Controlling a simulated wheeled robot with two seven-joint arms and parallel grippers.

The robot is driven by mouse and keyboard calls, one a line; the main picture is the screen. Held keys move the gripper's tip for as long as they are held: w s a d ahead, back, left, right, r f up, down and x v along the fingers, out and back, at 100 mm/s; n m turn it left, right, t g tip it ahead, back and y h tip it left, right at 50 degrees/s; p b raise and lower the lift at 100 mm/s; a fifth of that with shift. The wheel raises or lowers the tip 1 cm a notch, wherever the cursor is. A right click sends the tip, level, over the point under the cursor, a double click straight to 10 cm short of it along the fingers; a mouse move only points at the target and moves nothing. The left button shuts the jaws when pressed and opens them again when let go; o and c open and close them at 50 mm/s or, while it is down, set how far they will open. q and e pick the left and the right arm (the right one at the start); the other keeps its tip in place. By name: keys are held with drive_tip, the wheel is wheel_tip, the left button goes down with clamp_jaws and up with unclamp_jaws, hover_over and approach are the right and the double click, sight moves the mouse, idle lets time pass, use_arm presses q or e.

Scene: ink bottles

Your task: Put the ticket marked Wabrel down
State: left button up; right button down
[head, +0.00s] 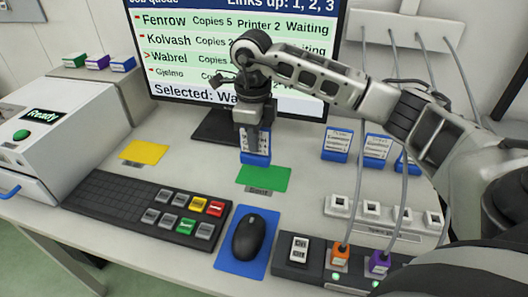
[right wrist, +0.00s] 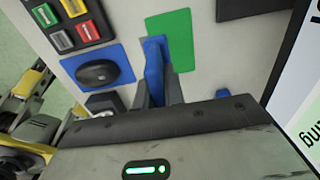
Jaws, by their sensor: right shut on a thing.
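My right gripper (head: 253,122) points down and is shut on a ticket (head: 256,157) with a white card and a blue base. Its print is too small to read. The ticket is upright at the far edge of the green mat (head: 264,180); I cannot tell whether it touches the table. In the right wrist view the blue ticket (right wrist: 154,55) sits between the fingers (right wrist: 160,88), beside the green mat (right wrist: 178,38). The screen (head: 178,72) marks the Wabrel row as selected. My left gripper is not in view.
Other blue-based tickets (head: 336,144) stand at the right. A yellow mat (head: 144,152) lies empty at the left. A keyboard (head: 120,203), a mouse (head: 249,237) on a blue pad, and a socket panel with cables (head: 384,218) fill the front. A white printer (head: 55,130) stands at the left.

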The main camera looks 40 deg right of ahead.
drive_tip(key=shift+w+d+f+p, duration=0.1)
drive_tip(key=shift+d+f, duration=0.35)
drive_tip(key=shift+f, duration=0.6)
drive_tip(key=shift+w+d+f+p, duration=0.1)
drive_tip(key=shift+d+f, duration=0.35)
drive_tip(key=shift+f, duration=0.65)
drive_tip(key=shift+d+f+p, duration=0.1)
drive_tip(key=shift+d+f, duration=0.35)
drive_tip(key=shift+f, duration=0.6)
drive_tip(key=shift+f, duration=0.1)
drive_tip(key=shift+f, duration=0.15)
drive_tip(key=c, duration=1.5)
unclamp_jaws()
wheel_tip(320, 180, up, 13)
drive_tip(key=shift+f, duration=0.2)
